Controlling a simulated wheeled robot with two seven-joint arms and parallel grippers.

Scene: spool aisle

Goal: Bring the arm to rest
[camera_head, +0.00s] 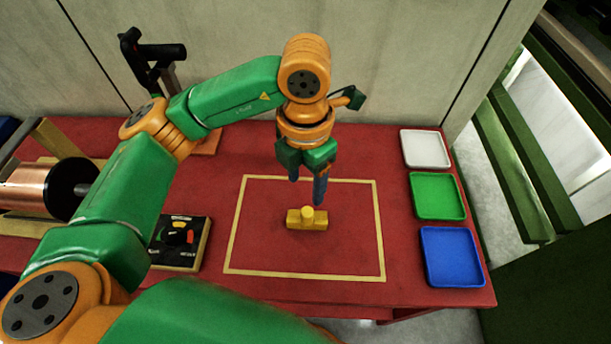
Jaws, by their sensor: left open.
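My left arm, green and orange, comes in from the lower left and bends over the red table (330,148). My left gripper (307,190) points down with its fingers apart, empty, just above and behind a yellow T-shaped piece (306,219). The piece lies on the table inside a yellow outlined rectangle (381,230). Whether a fingertip touches the piece is hard to tell. My right gripper is not in view.
White (426,149), green (437,197) and blue (452,257) trays, all empty, line the table's right side. A copper spool (35,187) and a dial box (180,243) are at left. A black-handled device (150,55) stands behind. The rectangle is otherwise clear.

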